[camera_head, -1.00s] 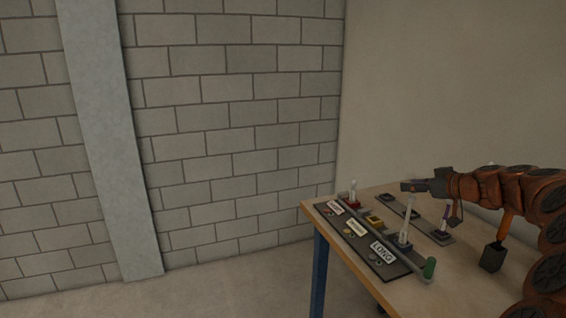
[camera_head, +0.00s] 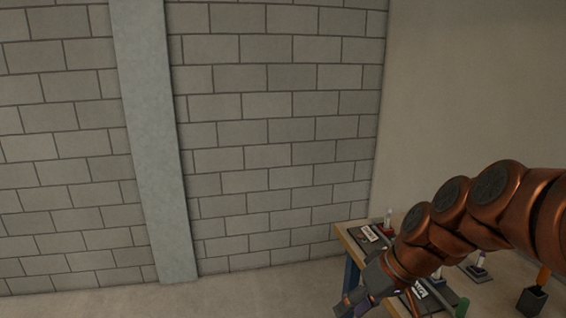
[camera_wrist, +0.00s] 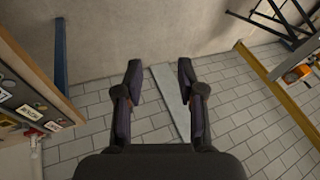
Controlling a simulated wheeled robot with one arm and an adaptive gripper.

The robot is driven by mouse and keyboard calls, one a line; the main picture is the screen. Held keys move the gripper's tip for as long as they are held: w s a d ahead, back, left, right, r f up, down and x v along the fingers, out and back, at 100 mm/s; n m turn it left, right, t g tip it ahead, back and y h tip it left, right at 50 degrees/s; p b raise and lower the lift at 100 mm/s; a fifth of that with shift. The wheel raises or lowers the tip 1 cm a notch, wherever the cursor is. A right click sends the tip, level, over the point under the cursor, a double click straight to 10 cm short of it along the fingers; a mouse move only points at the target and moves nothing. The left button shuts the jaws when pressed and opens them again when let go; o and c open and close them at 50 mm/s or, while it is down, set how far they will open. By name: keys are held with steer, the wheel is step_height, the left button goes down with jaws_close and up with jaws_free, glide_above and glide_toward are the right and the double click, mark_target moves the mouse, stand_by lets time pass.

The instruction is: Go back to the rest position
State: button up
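My gripper (camera_wrist: 158,80) is open and empty in the wrist view, its two dark fingers apart with bare wall and floor behind them. In the head view my gripper (camera_head: 355,302) is at the lower middle, in front of the table's near left corner. My copper arm reaches down to it from the right and hides part of the table. The wooden table (camera_head: 352,240) stands at the lower right, with a blue leg (camera_wrist: 60,55) in the wrist view.
Labelled boards and small items lie on the table, including a white bottle (camera_head: 388,217), a purple-marked bottle (camera_head: 480,262) and a dark block (camera_head: 531,300). A grey pillar (camera_head: 160,150) runs down the brick wall (camera_head: 270,130). A yellow frame (camera_wrist: 275,85) stands right in the wrist view. Floor left of the table is clear.

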steer(key=s+d+f+m+g+h+p, duration=0.1)
steer(key=s+d+m+g+h+p, duration=0.1)
steer(key=s, duration=0.9)
steer(key=s+d+f+m+g+h+p, duration=0.1)
steer(key=s+d+m+h+p, duration=0.1)
steer(key=s, duration=0.9)
steer(key=shift+s+d+f+g+h, duration=0.15)
steer(key=shift+d+f+g+h, duration=0.2)
steer(key=shift+d+h, duration=0.3)
steer(key=shift+a, duration=0.1)
